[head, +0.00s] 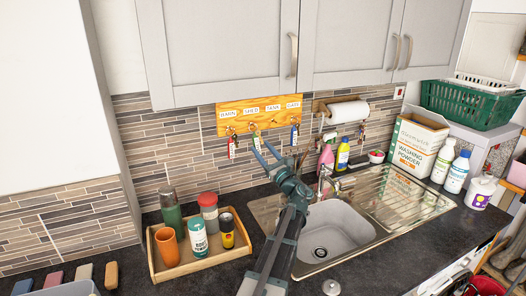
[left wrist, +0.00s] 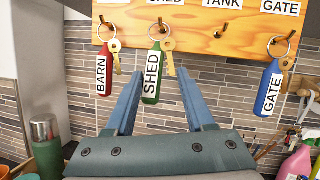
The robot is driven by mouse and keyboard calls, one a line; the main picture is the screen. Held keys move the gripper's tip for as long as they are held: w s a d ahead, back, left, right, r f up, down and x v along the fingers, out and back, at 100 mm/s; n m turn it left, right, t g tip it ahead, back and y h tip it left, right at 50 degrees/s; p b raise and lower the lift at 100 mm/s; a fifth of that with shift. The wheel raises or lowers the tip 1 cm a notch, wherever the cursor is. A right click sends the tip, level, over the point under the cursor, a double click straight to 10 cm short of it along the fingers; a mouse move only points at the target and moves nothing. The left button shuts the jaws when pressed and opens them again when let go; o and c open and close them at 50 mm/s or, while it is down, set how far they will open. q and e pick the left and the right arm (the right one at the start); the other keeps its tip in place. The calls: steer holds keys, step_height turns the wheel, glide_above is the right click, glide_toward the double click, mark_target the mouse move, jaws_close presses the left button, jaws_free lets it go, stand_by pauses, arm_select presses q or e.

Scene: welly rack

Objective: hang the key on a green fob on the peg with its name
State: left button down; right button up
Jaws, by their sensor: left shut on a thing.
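The key with the green fob (left wrist: 151,77) marked SHED is at the SHED peg (left wrist: 161,23) of the wooden key board (head: 259,113). Its ring appears to be around that peg, and its brass key (left wrist: 168,62) hangs to the right of the fob. My left gripper (head: 262,149) is at the board, shut on the green-fob key, with its fingers on both sides of it in the left wrist view (left wrist: 160,82). My right gripper is not in view.
A red fob (left wrist: 105,73) marked BARN hangs on the left and a blue fob (left wrist: 268,90) marked GATE on the right. The TANK peg (left wrist: 220,33) is bare. Below stand a wooden tray (head: 160,272) with cups and jars, and a sink (head: 335,235).

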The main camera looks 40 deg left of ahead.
arm_select(q)
steer(key=shift+c, duration=0.9)
jaws_free()
steer(key=b+v, duration=0.4)
steer(key=v, duration=0.9)
steer(key=shift+s+d+f+b, duration=0.15)
steer(key=shift+d+b, duration=0.2)
steer(key=p+x, duration=0.4)
steer(key=x, duration=0.9)
steer(key=shift+a+p, duration=0.35)
